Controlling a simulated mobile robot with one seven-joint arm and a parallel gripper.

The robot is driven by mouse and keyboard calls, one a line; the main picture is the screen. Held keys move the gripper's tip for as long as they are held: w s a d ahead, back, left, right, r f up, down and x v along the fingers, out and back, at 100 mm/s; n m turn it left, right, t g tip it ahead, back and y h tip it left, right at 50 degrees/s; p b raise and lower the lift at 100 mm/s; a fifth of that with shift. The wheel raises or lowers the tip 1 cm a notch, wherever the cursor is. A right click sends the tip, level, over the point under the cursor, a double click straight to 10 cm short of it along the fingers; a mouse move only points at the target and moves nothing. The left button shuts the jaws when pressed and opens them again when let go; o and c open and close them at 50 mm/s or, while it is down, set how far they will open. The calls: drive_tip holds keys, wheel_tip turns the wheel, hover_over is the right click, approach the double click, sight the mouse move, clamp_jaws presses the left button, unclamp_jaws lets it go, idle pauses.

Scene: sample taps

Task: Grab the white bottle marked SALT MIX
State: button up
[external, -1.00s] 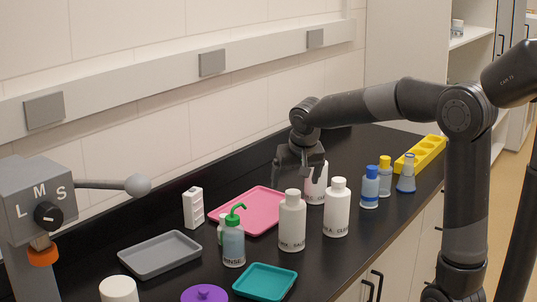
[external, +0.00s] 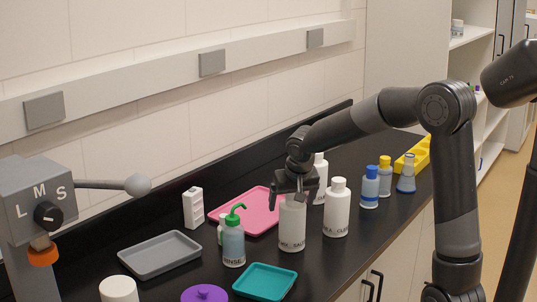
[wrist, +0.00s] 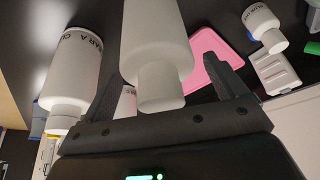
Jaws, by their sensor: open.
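Three white bottles stand upright on the black counter. The nearest white bottle (external: 292,226) has a label that seems to begin its last word with "SAL", too small to read fully. A second white bottle (external: 337,208) stands to its right, and a third (external: 320,183) behind. The second bottle (wrist: 75,65) is outside the left finger.
A green-topped rinse bottle (external: 233,245), a teal tray (external: 265,281) and a pink tray (external: 232,218) are to the left. Blue-capped (external: 370,188) and yellow-capped (external: 385,176) bottles stand to the right. The second white bottle is close beside my gripper.

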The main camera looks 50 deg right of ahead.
clamp_jaws()
idle(0.8)
